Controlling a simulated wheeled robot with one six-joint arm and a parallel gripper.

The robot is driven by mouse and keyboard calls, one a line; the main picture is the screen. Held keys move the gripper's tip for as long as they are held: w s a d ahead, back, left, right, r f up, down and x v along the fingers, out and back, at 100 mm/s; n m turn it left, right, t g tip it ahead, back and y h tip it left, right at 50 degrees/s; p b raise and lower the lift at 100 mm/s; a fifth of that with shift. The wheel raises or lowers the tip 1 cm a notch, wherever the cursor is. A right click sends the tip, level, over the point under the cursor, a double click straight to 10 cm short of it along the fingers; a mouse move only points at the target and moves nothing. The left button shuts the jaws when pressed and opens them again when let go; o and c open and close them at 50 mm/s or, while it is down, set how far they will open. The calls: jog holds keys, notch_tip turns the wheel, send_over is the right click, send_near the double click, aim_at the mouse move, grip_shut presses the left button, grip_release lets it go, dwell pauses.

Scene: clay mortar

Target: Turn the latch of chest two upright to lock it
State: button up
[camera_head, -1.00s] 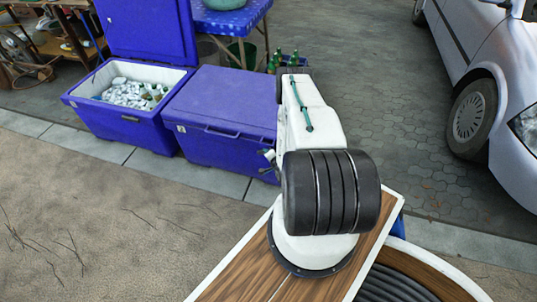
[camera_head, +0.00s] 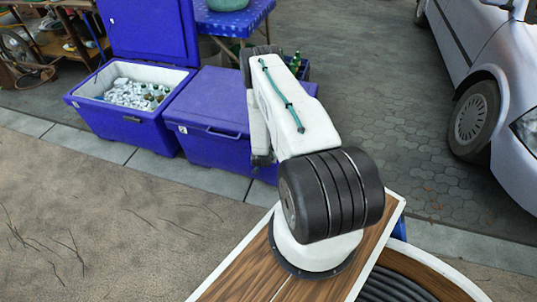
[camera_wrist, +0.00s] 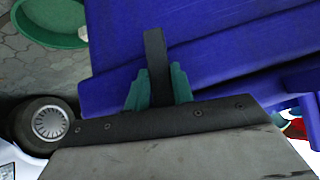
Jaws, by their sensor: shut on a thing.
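The closed blue chest (camera_head: 215,105) stands to the right of an open one in the head view; my arm covers its right part. I cannot read a number on either chest. In the wrist view the blue chest wall (camera_wrist: 215,30) fills the upper right. My gripper (camera_wrist: 158,88) has green fingers, shut on a dark narrow bar, the latch (camera_wrist: 154,48), against the blue chest. The bar stands up and down in the wrist picture; its true tilt is hard to tell. In the head view the latch and fingertips are hidden behind my arm.
The open chest (camera_head: 130,133) holds ice and bottles. A blue table (camera_head: 235,20) stands behind, and a crate with green bottles (camera_head: 296,64) is behind the closed chest. A silver car (camera_head: 500,100) is at the right. A green tub (camera_wrist: 50,22) shows in the wrist view. Paving right of the chests is clear.

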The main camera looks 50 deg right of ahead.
jog(key=shift+w+g, duration=0.1)
jog(key=shift+g, duration=0.4)
jog(key=shift+n+h, duration=0.3)
jog(key=o, duration=1)
jog(key=shift+a+r, duration=0.1)
jog(key=v, duration=0.7)
jog(key=shift+a+r, duration=0.2)
